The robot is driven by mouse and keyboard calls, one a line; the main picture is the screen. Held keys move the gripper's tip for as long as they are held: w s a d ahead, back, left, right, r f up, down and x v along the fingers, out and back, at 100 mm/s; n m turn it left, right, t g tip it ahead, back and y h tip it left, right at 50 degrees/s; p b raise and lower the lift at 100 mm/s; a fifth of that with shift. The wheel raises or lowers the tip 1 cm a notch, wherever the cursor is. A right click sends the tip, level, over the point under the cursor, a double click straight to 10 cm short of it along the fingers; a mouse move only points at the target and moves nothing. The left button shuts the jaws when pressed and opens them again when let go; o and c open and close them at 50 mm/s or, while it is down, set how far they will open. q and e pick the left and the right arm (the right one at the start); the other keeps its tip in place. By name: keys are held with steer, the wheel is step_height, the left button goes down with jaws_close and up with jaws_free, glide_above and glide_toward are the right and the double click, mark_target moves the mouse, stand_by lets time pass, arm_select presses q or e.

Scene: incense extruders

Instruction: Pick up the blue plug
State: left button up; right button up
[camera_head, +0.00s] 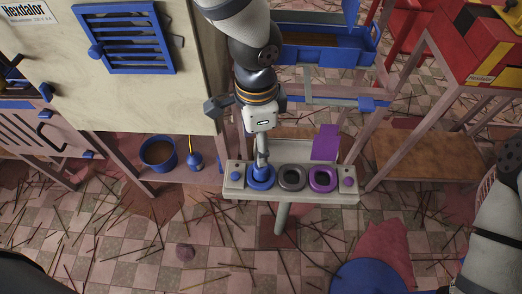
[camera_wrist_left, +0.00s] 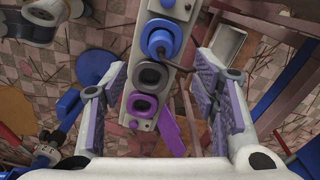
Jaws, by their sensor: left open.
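A blue plug (camera_wrist_left: 160,43) sits in the blue ring at one end of a pale panel (camera_wrist_left: 182,20), with a dark cord running from it. In the head view the blue ring (camera_head: 261,183) is at the left of the panel (camera_head: 349,197), and the plug is largely hidden behind my gripper. My left gripper (camera_head: 262,158) points down over the blue ring. In the left wrist view its two purple-padded fingers (camera_wrist_left: 160,68) are apart with nothing held between them. The plug shows beyond the fingertips. My right arm shows at the right edge, but its gripper is out of view.
The panel also has a grey ring (camera_head: 292,178), a purple ring (camera_head: 323,179) and small knobs at its ends. A purple plate (camera_head: 326,142) stands behind it. A blue bucket (camera_head: 158,153) is on a low shelf at left. Sticks litter the tiled floor.

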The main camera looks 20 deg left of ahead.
mark_target(263, 168)
arm_select(q)
steer(key=f, duration=0.4)
steer(key=f+b, duration=0.1)
steer(key=f, duration=0.2)
steer(key=d+f+b, duration=0.1)
steer(key=f, duration=0.3)
steer(key=shift+w+f, duration=0.25)
steer(key=shift+f, duration=0.05)
steer(key=c, duration=1.3)
arm_select(e)
steer(key=shift+s+a+f+g, duration=0.1)
steer(key=shift+s+f+g, duration=0.2)
steer(key=shift+s+f, duration=0.8)
